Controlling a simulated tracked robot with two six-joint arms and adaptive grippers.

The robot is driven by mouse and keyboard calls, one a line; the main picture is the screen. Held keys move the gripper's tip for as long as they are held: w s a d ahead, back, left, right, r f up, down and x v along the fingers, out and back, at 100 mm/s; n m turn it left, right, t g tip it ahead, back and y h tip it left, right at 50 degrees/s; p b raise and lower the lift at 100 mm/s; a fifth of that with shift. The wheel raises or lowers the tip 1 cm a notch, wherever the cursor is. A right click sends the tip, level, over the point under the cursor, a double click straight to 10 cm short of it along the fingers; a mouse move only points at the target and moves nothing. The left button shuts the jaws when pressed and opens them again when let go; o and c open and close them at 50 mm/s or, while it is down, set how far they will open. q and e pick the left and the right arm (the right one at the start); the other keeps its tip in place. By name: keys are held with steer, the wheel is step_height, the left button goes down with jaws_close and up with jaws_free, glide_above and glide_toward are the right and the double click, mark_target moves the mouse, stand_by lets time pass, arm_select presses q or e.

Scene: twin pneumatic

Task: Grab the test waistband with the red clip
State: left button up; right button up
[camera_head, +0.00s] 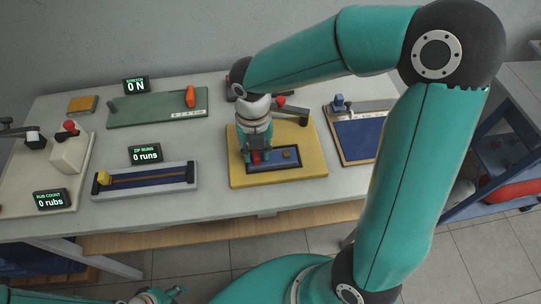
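An orange-red clip (190,96) stands at the right end of the green board (140,116) at the back left, by the 0 N display. A waistband is hard to make out on that board. My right gripper (257,157) points down over the blue panel of the yellow board, well right of and nearer than the clip. Its fingers look apart, around or just above a small red piece; I cannot tell if they touch it. My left gripper (165,294) shows only in part at the bottom left edge, below the table; its opening is unclear.
The zip board (146,194) with a yellow block lies at front left. The rub tester (70,152) stands at far left. The yellow board (315,158) has a red-knobbed lever. A blue-panelled board (355,142) lies right. Bare table shows between boards.

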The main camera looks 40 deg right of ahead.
jaws_close()
steer(key=shift+r, duration=0.15)
